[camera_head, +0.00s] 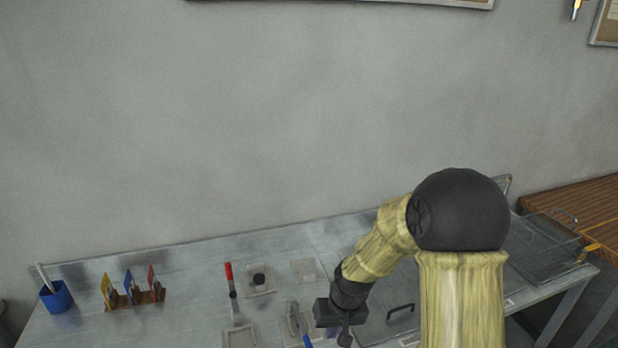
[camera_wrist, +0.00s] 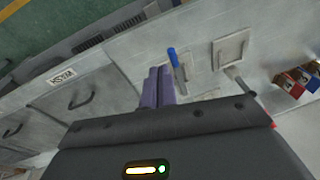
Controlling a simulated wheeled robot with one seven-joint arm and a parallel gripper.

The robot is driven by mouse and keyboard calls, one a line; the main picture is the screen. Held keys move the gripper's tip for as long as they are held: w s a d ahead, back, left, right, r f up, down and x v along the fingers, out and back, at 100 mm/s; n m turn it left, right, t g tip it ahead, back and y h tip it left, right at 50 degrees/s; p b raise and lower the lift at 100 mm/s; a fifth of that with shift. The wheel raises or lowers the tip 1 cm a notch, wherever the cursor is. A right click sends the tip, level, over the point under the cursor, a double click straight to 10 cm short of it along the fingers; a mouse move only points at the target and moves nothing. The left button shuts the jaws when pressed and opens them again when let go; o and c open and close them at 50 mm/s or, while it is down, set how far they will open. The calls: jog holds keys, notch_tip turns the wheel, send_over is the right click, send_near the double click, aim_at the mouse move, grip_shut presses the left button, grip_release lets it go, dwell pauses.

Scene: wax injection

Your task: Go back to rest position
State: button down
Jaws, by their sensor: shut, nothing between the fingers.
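My gripper (camera_wrist: 159,88) shows in the wrist view with its two purple-grey fingers together, shut and empty. It is over the grey metal table (camera_head: 190,300). In the head view my arm bends down to the left, and the gripper end is near the front middle of the table, its fingertips hard to make out.
A blue cup (camera_head: 57,298) and a small rack of coloured cards (camera_head: 133,293) stand at the left. Square plates (camera_head: 305,270) lie mid-table. A wire basket (camera_head: 545,250) is at the right. A grey wall (camera_head: 200,130) rises behind. The space above the table's left half is free.

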jog(key=s+d+r+h, duration=0.1)
jog(key=s+d+r, duration=0.3)
jog(key=s, duration=0.2)
jog(key=s+d+r+m+t+h, duration=0.1)
jog(key=s+d+r, duration=0.3)
jog(key=s, duration=0.3)
jog(key=shift+d+m, duration=0.3)
jog(key=shift+d, duration=0.1)
jog(key=shift+w, duration=0.15)
dwell(0.3)
